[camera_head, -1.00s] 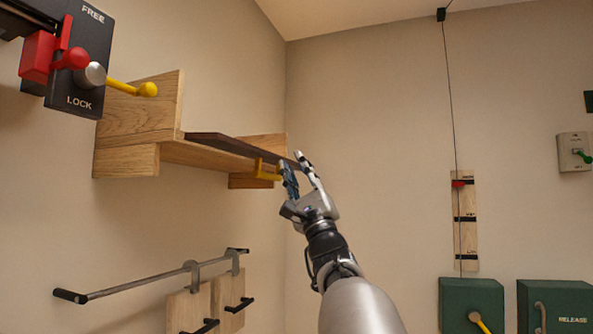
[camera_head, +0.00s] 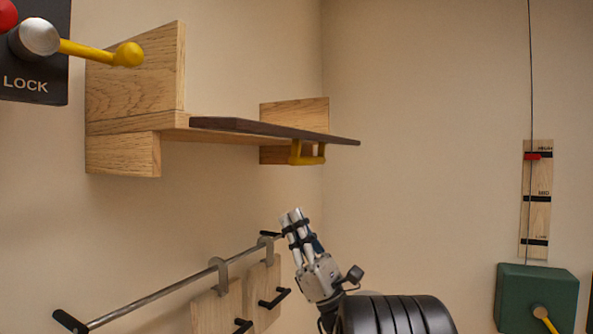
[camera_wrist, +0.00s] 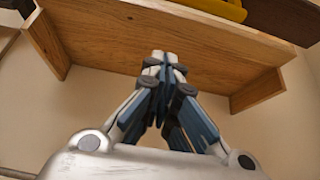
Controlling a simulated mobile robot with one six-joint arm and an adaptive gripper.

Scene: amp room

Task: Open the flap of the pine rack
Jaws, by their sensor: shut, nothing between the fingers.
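The pine rack (camera_head: 135,75) is fixed high on the left wall, with light wooden end panels and a shelf board. Its dark brown flap (camera_head: 270,129) lies nearly level and juts out to the front right. A yellow handle (camera_head: 308,159) hangs under the flap near its outer part. My gripper (camera_head: 291,214) is below the rack, well under the handle and apart from it, fingers pointing up. In the wrist view, the shut, empty fingertips (camera_wrist: 163,58) show against the rack's wooden underside (camera_wrist: 180,50). The yellow handle (camera_wrist: 215,8) and dark flap (camera_wrist: 285,20) are cut off at the top.
A metal rail (camera_head: 160,293) with hanging wooden boards (camera_head: 262,290) runs along the left wall, close to my gripper in the picture. A LOCK panel with a yellow lever (camera_head: 95,50) is at upper left. A green box (camera_head: 537,295) stands at right.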

